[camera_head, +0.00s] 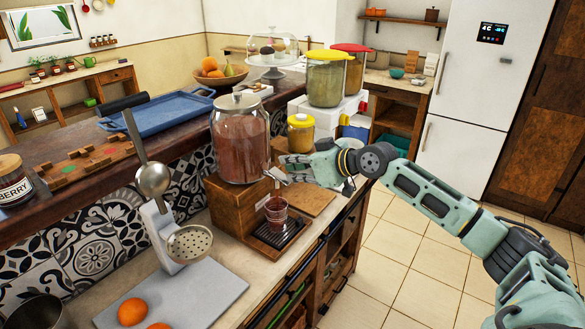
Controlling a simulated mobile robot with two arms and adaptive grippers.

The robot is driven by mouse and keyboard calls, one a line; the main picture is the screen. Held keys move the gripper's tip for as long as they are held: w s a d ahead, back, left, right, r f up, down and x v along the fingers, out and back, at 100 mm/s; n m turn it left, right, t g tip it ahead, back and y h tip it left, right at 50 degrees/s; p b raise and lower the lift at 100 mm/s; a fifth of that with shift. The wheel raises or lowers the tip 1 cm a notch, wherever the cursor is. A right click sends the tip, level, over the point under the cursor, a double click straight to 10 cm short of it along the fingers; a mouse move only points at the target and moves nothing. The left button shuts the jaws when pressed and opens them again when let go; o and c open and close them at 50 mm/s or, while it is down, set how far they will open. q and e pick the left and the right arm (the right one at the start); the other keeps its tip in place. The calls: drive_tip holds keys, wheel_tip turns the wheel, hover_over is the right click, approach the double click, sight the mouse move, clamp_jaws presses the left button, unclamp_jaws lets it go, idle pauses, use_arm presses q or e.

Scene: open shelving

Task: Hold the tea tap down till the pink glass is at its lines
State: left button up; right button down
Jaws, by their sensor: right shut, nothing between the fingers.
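The tea dispenser (240,140) is a large glass jar of reddish-brown tea on a wooden box (236,206). Its small metal tap (275,177) sticks out low on the right side. The pink glass (276,212) stands upright on a dark drip tray (268,239) below the tap. The glass looks tinted; its lines and the level inside are too small to tell. My right gripper (287,168) is shut and empty, its fingertips close to the tap; whether they touch it I cannot tell. My left gripper is out of view.
A wooden board (308,199) lies on the counter right of the tray. A yellow-lidded jar (301,133) stands behind my right gripper. The tiled floor at right is clear.

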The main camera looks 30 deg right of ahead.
use_arm(q)
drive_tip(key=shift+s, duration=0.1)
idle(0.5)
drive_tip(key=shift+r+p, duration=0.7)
drive_tip(key=shift+p, duration=0.05)
use_arm(e)
drive_tip(key=shift+r, duration=0.8)
use_arm(q)
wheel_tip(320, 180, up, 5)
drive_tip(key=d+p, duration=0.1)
drive_tip(key=p, duration=0.4)
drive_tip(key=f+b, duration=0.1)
drive_tip(key=b, duration=0.1)
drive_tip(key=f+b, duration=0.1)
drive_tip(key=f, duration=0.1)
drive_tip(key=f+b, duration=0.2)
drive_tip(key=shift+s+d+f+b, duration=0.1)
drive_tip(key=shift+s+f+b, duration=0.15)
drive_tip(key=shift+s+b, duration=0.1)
use_arm(e)
drive_tip(key=s+d+r, duration=0.3)
drive_tip(key=s+r, duration=0.4)
drive_tip(key=r, duration=0.3)
drive_tip(key=shift+r, duration=0.3)
